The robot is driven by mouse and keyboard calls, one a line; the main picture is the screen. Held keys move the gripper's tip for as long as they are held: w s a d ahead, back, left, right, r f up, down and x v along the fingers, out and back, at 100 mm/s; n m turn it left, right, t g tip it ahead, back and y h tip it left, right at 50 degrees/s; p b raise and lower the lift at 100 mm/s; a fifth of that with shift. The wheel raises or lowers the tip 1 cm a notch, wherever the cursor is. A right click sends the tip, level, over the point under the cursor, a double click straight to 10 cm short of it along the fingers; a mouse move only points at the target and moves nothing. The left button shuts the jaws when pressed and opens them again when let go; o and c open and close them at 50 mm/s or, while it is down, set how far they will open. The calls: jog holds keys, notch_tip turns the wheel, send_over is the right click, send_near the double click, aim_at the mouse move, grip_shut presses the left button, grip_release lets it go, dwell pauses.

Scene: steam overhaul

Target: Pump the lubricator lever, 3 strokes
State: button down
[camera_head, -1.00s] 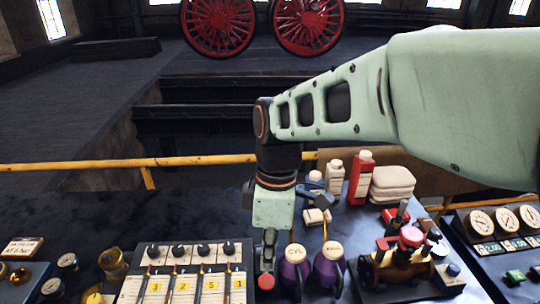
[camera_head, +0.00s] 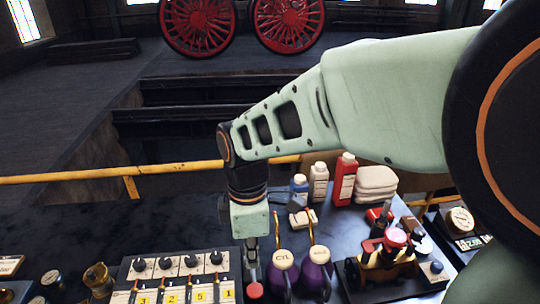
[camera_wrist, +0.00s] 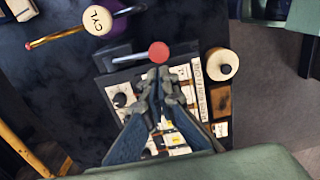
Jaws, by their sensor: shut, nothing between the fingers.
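The lubricator (camera_head: 180,266) is a dark box with a white numbered face and several black knobs, at the bottom of the head view. Its lever ends in a red knob (camera_head: 255,291), just right of the box. In the wrist view the lever's metal rod (camera_wrist: 130,57) runs left from the red knob (camera_wrist: 158,53). My gripper (camera_head: 251,264) points down just above the knob in the head view. In the wrist view my shut, empty fingertips (camera_wrist: 158,73) lie close by the knob. I cannot tell whether they touch it.
Two purple oil cans (camera_head: 284,272) (camera_head: 317,274) stand close right of the knob. Bottles, such as a red one (camera_head: 345,180), and folded cloths (camera_head: 376,184) stand behind. A yellow rail (camera_head: 100,174) runs behind the bench.

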aim_at(255, 291)
notch_tip(255, 291, down, 10)
jog(key=b, duration=0.7)
jog(key=shift+r, duration=0.1)
jog(key=f+b, duration=0.1)
jog(key=f+t+b, duration=0.1)
jog(key=b, duration=0.1)
jog(key=shift+s+d+b, duration=0.15)
jog(key=shift+s+b, duration=0.1)
jog(key=shift+b, duration=0.05)
jog(key=shift+s+d+f+t+b, duration=0.1)
jog(key=shift+s+f+b, duration=0.15)
jog(key=shift+f+b, duration=0.15)
jog(key=shift+s+f+t+b, duration=0.1)
jog(key=shift+s+f+b, duration=0.2)
jog(key=shift+f, duration=0.25)
jog(key=shift+s+d+f+t+b, duration=0.1)
jog(key=shift+s+f+b, duration=0.1)
jog(key=shift+f+b, duration=0.2)
jog(key=shift+f, duration=0.1)
